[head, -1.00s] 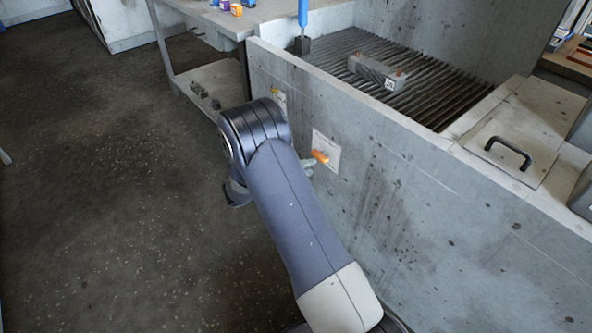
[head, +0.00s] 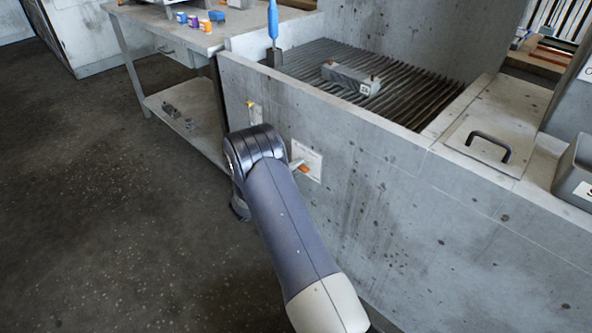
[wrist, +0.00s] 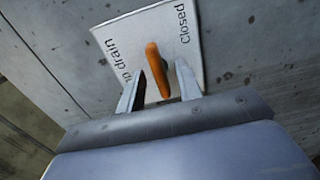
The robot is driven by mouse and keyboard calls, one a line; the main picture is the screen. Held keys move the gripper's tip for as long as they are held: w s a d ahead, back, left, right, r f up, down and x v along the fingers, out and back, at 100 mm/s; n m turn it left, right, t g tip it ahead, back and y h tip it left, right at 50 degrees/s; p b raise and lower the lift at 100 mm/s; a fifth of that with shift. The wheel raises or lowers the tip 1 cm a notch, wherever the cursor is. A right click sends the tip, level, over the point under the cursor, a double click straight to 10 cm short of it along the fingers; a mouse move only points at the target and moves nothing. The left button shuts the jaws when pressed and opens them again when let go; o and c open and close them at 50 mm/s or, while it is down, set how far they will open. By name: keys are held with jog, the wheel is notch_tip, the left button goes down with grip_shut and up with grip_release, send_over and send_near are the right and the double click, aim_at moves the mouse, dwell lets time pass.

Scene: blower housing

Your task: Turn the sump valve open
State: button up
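The sump valve is an orange lever handle (wrist: 158,68) on a white plate (wrist: 202,47) fixed to the concrete wall. In the wrist view the plate reads "Closed" on the right and part of a word with "drain" on the left. My gripper (wrist: 161,76) is open, with one finger on each side of the handle and visible gaps beside it. Whether a finger touches it cannot be told. In the head view the handle (head: 304,168) shows only as a small orange bit beside a pale finger, partly hidden by my gripper. My arm covers the wall to its left.
A slatted grate (head: 400,85) holds a grey block (head: 350,78). A lid with a black handle (head: 489,146) lies at right. A workbench (head: 170,30) stands behind; floor at left is clear.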

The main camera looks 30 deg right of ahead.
jog(key=shift+d, duration=0.2)
grip_shut()
dwell(0.3)
